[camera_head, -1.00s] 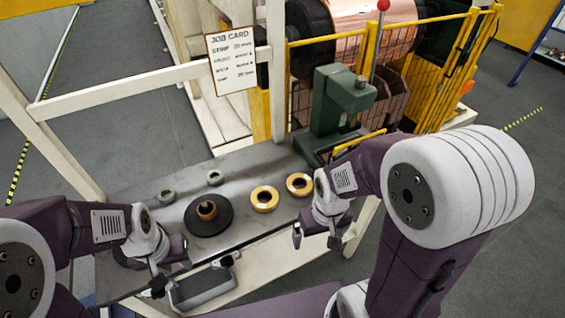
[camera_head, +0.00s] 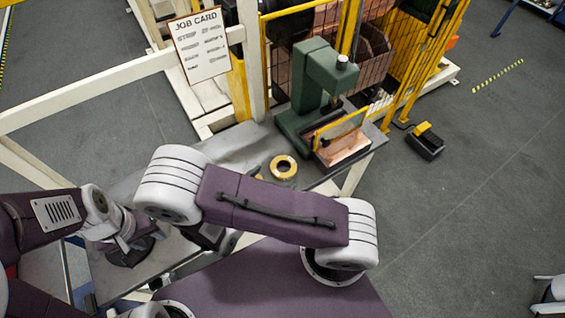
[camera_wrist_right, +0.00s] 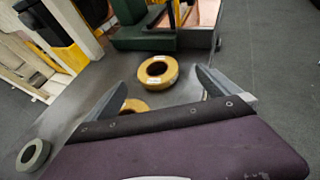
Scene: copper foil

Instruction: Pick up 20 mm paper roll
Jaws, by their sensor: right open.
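A tan-yellow roll with a dark hole and a small white label lies flat on the grey bench. It shows in the head view (camera_head: 283,167) and in the right wrist view (camera_wrist_right: 157,71). A second tan-yellow roll (camera_wrist_right: 134,105) lies nearer, partly hidden by my gripper; the head view shows only a sliver of it. I cannot read which roll is 20 mm. My right gripper (camera_wrist_right: 160,90) is open and empty, its fingers short of the labelled roll and apart from it. My arm hides it in the head view. My left gripper (camera_head: 130,250) is low at the left, its jaws unclear.
A grey-green roll (camera_wrist_right: 33,155) lies at the bench's left. A green press (camera_head: 312,85) and a copper-coloured piece (camera_head: 343,150) stand behind the rolls. A job card (camera_head: 199,46) hangs on the white frame.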

